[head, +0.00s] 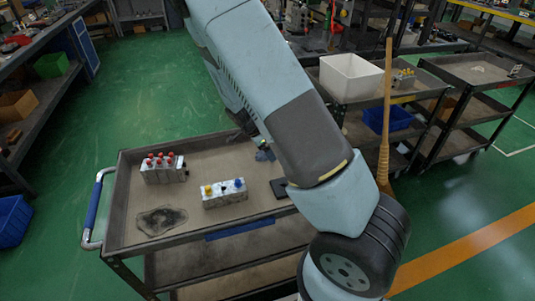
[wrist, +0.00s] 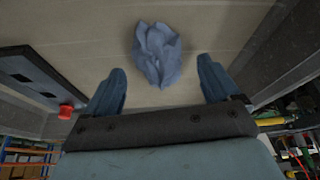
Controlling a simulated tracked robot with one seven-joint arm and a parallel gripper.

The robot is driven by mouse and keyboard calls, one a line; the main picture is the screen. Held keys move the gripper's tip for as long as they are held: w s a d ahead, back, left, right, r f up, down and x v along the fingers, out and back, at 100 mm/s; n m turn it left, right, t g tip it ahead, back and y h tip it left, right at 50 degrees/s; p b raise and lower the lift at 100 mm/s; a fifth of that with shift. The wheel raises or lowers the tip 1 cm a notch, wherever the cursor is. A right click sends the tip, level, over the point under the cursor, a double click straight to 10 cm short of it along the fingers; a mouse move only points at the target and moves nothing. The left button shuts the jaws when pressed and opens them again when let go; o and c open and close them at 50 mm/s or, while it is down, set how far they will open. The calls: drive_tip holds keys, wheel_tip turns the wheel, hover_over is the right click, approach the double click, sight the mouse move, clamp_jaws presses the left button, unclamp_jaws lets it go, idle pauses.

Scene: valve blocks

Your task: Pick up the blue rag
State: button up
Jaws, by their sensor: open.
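The blue rag (wrist: 157,54) lies crumpled on the cart's grey-brown top in the wrist view. A small bluish patch of it seems to show beside my arm in the head view (head: 265,154). My gripper (wrist: 161,72) is open, with one blue-grey finger on each side of the rag's lower part in the picture. Nothing is held. The rag appears beyond the fingertips, and I cannot tell how large the gap is. In the head view my arm covers part of the cart's right side, and the fingers are mostly hidden.
On the cart (head: 128,205) stand a valve block with red caps (head: 163,168) and one with yellow and blue caps (head: 224,193). A dark stain (head: 161,220) marks the front left. A black device (wrist: 30,75) with a red knob lies near the rag. A broom (head: 385,120) stands right.

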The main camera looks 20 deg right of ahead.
drive_tip(key=shift+d+f, duration=0.2)
drive_tip(key=shift+f, duration=0.2)
drive_tip(key=shift+c, duration=0.3)
drive_tip(key=c, duration=1.1)
